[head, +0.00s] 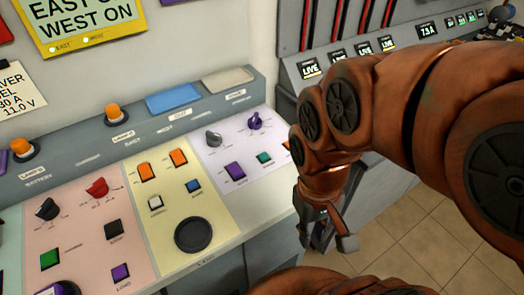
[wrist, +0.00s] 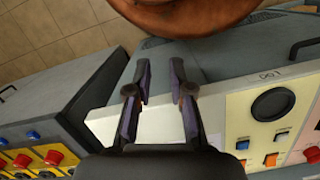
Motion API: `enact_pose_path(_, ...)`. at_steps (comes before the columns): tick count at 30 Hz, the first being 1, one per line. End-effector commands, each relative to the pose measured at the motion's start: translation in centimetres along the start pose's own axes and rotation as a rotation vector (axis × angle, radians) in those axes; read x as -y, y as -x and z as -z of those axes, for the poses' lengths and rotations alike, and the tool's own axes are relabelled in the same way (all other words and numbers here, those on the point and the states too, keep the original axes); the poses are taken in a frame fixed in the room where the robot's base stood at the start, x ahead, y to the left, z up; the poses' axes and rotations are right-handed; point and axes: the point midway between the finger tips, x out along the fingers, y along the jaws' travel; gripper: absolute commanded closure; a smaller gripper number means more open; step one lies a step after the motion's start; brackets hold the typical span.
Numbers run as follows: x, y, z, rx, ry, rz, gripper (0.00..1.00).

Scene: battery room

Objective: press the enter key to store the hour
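No key in view has a label I can read as enter. In the head view the sloped desk carries small square keys: a green key (head: 50,259), a black key (head: 114,231), a purple key (head: 121,273), a white key (head: 155,203), a blue key (head: 193,186), and on the pale lilac panel another purple key (head: 235,170) and a teal key (head: 264,158). My gripper (head: 326,240) hangs beyond the desk's right front edge, apart from every key. In the wrist view its two fingers (wrist: 160,68) stand apart with nothing between them.
A second grey console (head: 375,78) with LIVE displays stands behind my arm. Tiled floor (head: 425,235) is clear at right.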

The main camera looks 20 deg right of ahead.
Motion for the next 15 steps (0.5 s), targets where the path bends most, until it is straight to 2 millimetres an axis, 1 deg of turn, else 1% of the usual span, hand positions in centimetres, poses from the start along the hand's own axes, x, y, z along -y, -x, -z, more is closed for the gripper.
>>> enact_pose_path(1,0.0,0.0,0.0,0.0,0.0,0.0,0.87)
enact_pose_path(5,0.0,0.0,0.0,0.0,0.0,0.0,1.0)
enact_pose_path(15,0.0,0.0,0.0,0.0,0.0,0.0,1.0)
